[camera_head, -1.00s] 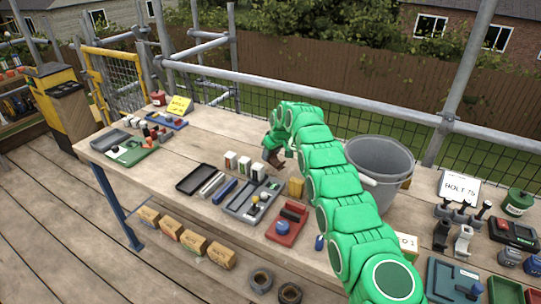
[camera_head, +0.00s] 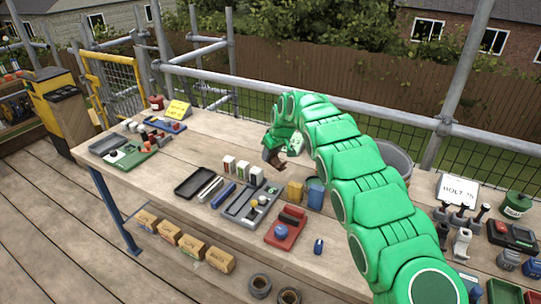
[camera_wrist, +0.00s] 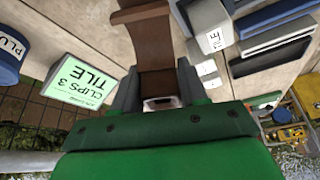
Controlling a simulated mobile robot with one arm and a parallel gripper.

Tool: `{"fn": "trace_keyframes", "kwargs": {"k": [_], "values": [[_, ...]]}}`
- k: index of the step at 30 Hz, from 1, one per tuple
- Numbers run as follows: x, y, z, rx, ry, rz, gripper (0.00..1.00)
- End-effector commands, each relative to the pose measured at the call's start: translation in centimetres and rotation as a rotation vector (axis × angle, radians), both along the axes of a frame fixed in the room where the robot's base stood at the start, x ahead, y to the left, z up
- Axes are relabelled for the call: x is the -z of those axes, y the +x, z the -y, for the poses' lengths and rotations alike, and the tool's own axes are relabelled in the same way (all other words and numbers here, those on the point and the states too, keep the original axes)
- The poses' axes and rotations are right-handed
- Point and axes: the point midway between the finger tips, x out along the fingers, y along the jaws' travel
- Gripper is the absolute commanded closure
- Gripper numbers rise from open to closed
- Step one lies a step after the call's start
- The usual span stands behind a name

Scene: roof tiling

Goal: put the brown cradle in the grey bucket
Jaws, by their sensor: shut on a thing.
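My gripper (camera_head: 273,150) is above the far middle of the workbench. It is shut on the brown cradle (camera_head: 279,162), which shows dark brown below the fingers in the head view. In the wrist view the cradle (camera_wrist: 153,50) is a wide, curved brown piece between the fingers of my gripper (camera_wrist: 158,88). The grey bucket (camera_head: 397,158) stands at the bench's far side, to the right of my gripper. My green arm hides most of it, and only its upper right part shows.
A grey tray (camera_head: 238,212), a black tray (camera_head: 194,181) and a red tray (camera_head: 286,235) lie nearer the front. The bench left of my gripper is largely clear.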

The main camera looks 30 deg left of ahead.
Motion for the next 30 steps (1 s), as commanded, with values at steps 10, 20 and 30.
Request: {"fn": "trace_keyframes", "kwargs": {"k": [10,20,30], "values": [[-1.1,-2.2,1.8,0.004,-0.003,-0.003,0.95],[-2.4,-4.4,3.6,0.003,-0.002,-0.002,0.95],[-3.3,-6.2,4.9,0.003,-0.003,-0.004,0.95]]}}
